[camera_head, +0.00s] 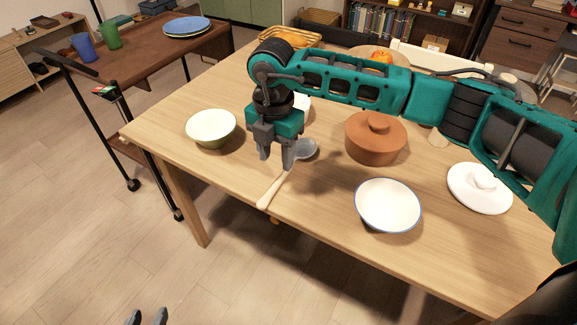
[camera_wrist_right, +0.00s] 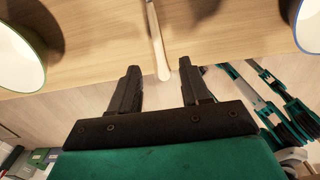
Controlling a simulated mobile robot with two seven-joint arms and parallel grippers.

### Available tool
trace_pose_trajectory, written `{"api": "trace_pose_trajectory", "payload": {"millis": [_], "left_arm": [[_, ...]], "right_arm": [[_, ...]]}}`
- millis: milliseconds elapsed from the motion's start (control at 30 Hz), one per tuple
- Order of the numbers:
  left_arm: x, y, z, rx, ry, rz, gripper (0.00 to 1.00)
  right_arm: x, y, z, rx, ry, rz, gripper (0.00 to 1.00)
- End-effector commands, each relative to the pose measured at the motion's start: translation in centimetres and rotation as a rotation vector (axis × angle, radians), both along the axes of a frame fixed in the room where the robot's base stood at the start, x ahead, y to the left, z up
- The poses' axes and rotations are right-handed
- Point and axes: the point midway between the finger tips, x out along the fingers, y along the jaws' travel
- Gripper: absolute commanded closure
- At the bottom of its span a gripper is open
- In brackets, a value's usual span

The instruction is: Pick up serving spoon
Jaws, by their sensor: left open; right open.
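The serving spoon lies on the wooden table near its front edge, with a grey bowl (camera_head: 304,150) and a pale handle (camera_head: 273,190). My right gripper (camera_head: 276,162) is open, pointing down over the spoon beside its bowl, and partly hides it in the head view. In the right wrist view, the spoon's pale handle (camera_wrist_right: 157,42) runs between the open fingertips (camera_wrist_right: 159,67), with no finger seen closed on it. My left gripper (camera_head: 147,316) shows only its open fingertips at the bottom edge of the head view, far from the table.
On the table (camera_head: 330,245) stand a pale green bowl (camera_head: 211,130), a brown lidded pot (camera_head: 375,145), a blue-rimmed white bowl (camera_head: 388,205) and a white lid (camera_head: 480,190). A brown cart (camera_head: 140,50) with cups and plates stands at the left. The front-left floor is clear.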

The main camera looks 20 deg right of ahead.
Motion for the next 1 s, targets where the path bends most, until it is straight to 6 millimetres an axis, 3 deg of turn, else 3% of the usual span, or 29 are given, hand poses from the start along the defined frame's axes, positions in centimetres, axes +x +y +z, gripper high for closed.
{"api": "trace_pose_trajectory", "payload": {"millis": [100, 333, 600, 900, 1000], "left_arm": [[0.0, -0.1, 0.0, -0.002, -0.002, -0.001, 0.57], [0.2, -0.2, 0.1, -0.004, -0.004, -0.002, 0.57], [0.1, -0.3, -0.3, -0.004, 0.003, -0.004, 0.57], [0.2, -0.4, -0.2, -0.006, -0.001, -0.005, 0.57], [0.2, -0.4, -0.2, -0.006, -0.001, -0.005, 0.57]], "right_arm": [[0.0, 0.1, -1.9, 0.001, 0.002, 0.001, 0.53], [-0.1, 0.2, -3.6, 0.003, 0.002, 0.003, 0.53], [0.0, 0.4, -7.4, 0.004, 0.001, 0.002, 0.53], [0.0, 0.3, -7.9, 0.004, 0.001, 0.003, 0.53], [0.0, 0.4, -7.9, 0.004, 0.001, 0.003, 0.63]]}}
